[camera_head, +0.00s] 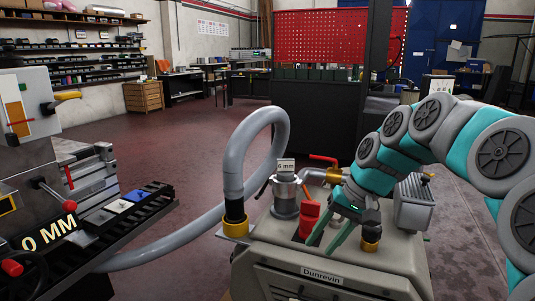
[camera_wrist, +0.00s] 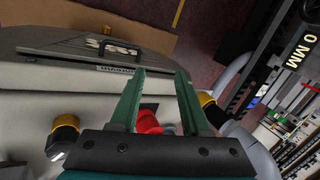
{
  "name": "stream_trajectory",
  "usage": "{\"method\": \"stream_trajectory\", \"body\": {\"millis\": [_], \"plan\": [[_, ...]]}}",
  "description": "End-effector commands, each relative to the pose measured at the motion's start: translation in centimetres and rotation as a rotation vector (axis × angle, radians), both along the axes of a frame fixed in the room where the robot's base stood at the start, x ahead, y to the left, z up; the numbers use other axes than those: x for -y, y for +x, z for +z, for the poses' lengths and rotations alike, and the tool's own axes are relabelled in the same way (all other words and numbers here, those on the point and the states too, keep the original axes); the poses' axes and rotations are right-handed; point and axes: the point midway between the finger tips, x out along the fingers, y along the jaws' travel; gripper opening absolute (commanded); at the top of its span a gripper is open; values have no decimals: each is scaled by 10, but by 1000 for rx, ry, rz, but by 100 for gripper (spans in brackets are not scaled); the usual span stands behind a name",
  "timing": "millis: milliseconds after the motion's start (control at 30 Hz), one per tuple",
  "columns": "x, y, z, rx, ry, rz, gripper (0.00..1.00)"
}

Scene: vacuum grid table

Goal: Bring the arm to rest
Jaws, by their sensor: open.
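My gripper (camera_head: 322,243) hangs at the end of my teal and grey arm, over the beige machine (camera_head: 370,270) labelled "Dunrevin". Its two green fingers point down and are spread apart. In the wrist view my gripper (camera_wrist: 160,75) is open, with no object clamped between its fingertips. A red part (camera_head: 309,217) on the machine top stands close beside the fingers. It also shows between the finger bases in the wrist view (camera_wrist: 148,121); I cannot tell whether they touch it.
A grey hose (camera_head: 233,160) loops up from the machine's left corner. A metal fitting with a "5 mm" tag (camera_head: 286,165) and a red lever (camera_head: 323,160) stand behind the gripper. A workbench machine (camera_head: 35,190) is at left. Open floor (camera_head: 190,125) lies behind.

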Motion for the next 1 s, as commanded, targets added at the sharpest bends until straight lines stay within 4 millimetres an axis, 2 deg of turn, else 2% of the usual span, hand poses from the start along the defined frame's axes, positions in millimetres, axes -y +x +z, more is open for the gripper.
{"method": "stream_trajectory", "body": {"millis": [33, 100, 267, 500, 600, 700, 800, 1000], "plan": [[-8, -22, -4, -8, -32, 31, 46], [-15, -52, -12, -16, -75, 68, 46], [-19, -122, -40, -56, -184, 136, 46], [2, -223, -89, -127, -339, 178, 46], [13, -258, -108, -158, -386, 179, 46], [23, -281, -120, -178, -416, 174, 46], [28, -295, -128, -193, -432, 170, 46], [30, -300, -130, -196, -439, 169, 46]]}}
